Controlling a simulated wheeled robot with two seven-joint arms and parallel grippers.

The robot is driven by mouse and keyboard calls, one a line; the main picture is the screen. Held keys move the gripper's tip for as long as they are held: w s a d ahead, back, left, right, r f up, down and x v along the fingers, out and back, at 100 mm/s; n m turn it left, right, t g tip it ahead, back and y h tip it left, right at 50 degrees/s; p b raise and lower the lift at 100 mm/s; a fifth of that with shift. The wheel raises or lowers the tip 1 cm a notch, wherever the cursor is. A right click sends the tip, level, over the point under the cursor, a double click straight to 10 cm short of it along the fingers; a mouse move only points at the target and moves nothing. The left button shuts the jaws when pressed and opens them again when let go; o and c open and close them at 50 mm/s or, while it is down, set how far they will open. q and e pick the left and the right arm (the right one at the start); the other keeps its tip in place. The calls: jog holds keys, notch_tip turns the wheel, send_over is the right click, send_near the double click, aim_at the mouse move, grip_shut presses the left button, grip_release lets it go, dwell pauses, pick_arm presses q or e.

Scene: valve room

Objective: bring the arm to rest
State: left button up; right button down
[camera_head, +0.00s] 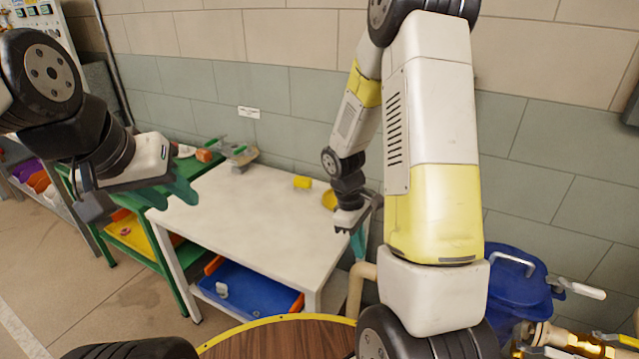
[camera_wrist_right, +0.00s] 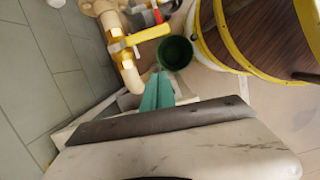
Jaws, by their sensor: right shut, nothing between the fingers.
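My right arm (camera_head: 435,150) stands large in the head view, its elbow high and its forearm hanging down behind it. My right gripper (camera_head: 358,242) points down beside the right edge of the white table. In the right wrist view its two teal fingers (camera_wrist_right: 158,90) lie together, shut with nothing between them. My left gripper (camera_head: 172,192) is at the left, over the near left corner of the table, with teal fingers pointing down and to the right. Nothing is seen in it, and its finger gap is not clear.
The white table (camera_head: 250,215) holds a small yellow block (camera_head: 302,182). A blue bin (camera_head: 250,288) sits below. A round wooden top (camera_head: 280,340) is in front. A blue vessel (camera_head: 515,285) and brass pipes stand right. Beige pipe (camera_wrist_right: 125,65) and a green bucket (camera_wrist_right: 175,52) lie near my right fingers.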

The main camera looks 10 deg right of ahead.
jog(key=s+a+r+m+t+y, duration=0.1)
jog(key=s+a+r+m+t, duration=0.1)
jog(key=r, duration=0.7)
jog(key=s+a+r+m+t+y, duration=0.1)
jog(key=s+a+r+m+t, duration=0.1)
jog(key=s+r, duration=0.4)
jog(key=s+a+r+m+t+y, duration=0.2)
jog(key=s+r+m+t, duration=0.2)
jog(key=r, duration=0.9)
jog(key=shift+a+r+m, duration=0.2)
jog(key=shift+a+m, duration=0.05)
jog(key=shift+m, duration=0.25)
